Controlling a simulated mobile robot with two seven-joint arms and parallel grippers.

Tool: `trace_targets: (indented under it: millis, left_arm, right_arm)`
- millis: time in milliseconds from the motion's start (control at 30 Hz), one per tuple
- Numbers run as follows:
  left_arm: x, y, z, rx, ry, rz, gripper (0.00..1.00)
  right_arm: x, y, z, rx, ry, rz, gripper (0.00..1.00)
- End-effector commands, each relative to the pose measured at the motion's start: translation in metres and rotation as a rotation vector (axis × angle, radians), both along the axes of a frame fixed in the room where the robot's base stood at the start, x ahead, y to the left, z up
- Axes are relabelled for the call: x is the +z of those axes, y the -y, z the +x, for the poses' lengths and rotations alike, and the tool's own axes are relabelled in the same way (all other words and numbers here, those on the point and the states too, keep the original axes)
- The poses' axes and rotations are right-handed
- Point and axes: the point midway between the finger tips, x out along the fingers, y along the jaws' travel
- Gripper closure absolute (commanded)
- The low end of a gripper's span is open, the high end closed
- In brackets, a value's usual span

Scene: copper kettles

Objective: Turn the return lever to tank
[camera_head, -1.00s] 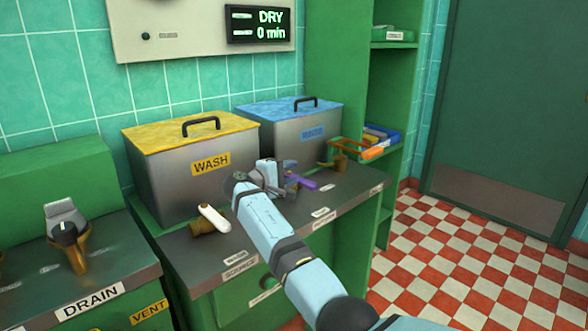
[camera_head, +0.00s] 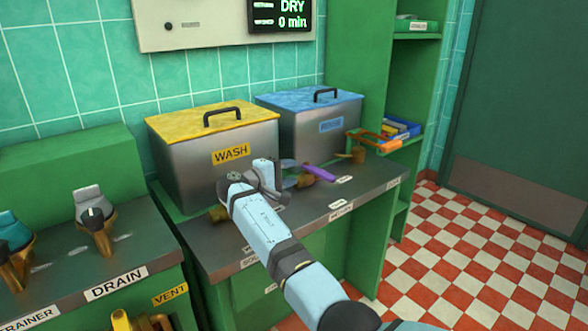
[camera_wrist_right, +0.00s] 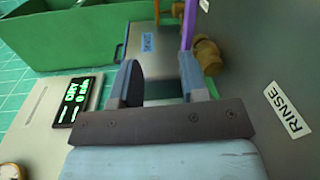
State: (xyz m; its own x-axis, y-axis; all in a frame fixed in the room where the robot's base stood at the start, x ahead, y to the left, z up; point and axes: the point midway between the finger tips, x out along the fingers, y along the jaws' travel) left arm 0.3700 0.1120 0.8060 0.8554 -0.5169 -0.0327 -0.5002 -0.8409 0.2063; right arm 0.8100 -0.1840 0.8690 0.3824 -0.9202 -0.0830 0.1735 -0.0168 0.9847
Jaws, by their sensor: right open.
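My right gripper (camera_head: 264,178) is open and empty over the counter, in front of the wash tank. In the right wrist view its two fingers (camera_wrist_right: 160,82) stand apart with nothing between them. A purple lever (camera_head: 320,173) on a brass valve is just right of it; the purple lever (camera_wrist_right: 189,25) and brass valve (camera_wrist_right: 207,55) also show beyond the fingers. An orange lever (camera_head: 382,141) sits farther right. A brass fitting (camera_head: 218,213) shows left of the gripper, its lever hidden by my arm. I cannot read which is the return lever. My left gripper is out of view.
A wash tank (camera_head: 190,170) with yellow lid and a rinse tank (camera_head: 310,133) with blue lid stand behind. Red-and-white floor (camera_head: 470,260) is clear at right.

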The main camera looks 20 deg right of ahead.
Motion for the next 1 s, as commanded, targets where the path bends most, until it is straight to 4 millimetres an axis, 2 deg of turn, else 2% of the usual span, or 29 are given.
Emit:
trace_targets:
  millis: [367,1000]
  left_arm:
    - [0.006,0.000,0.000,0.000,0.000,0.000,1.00]
    - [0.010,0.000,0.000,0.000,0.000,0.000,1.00]
  right_arm:
    - [0.001,-0.021,-0.009,0.001,0.000,0.000,0.60]
    - [0.000,-0.022,-0.010,0.000,-0.001,0.001,0.60]
